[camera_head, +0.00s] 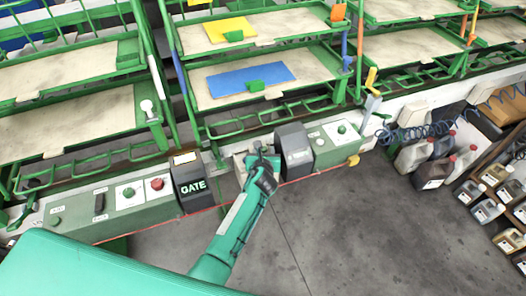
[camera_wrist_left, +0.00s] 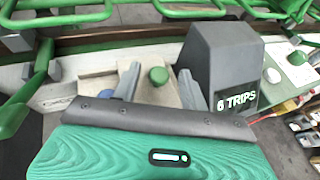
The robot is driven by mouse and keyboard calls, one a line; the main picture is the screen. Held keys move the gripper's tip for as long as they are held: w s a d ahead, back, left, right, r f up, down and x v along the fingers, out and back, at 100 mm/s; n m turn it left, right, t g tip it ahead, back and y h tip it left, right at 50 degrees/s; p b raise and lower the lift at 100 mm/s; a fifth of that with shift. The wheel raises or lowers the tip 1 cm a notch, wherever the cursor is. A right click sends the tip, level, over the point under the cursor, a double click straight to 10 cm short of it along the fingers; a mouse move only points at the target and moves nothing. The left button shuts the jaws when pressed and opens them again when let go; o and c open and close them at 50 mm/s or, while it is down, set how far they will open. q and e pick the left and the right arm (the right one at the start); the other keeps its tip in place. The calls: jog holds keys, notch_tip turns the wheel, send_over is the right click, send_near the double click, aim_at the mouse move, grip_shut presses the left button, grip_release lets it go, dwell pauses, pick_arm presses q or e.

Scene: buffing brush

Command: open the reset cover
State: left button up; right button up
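A blue part (camera_wrist_left: 106,93) sits left of the left finger. The second grey box reads "6 TRIPS" (camera_wrist_left: 222,62). I cannot tell which part is the reset cover. My right gripper is out of view.
A green box with a red button (camera_head: 157,184) stands left of "GATE"; one with a green button (camera_head: 341,129) stands right. Green racks with trays, one holding a blue sheet (camera_head: 235,79), rise behind. Jugs (camera_head: 434,170) stand at the right. The floor in front is clear.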

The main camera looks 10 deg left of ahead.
pick_arm(q)
jog(key=v, duration=1.4)
jog(key=shift+a+f, duration=0.1)
jog(key=shift+f, duration=0.05)
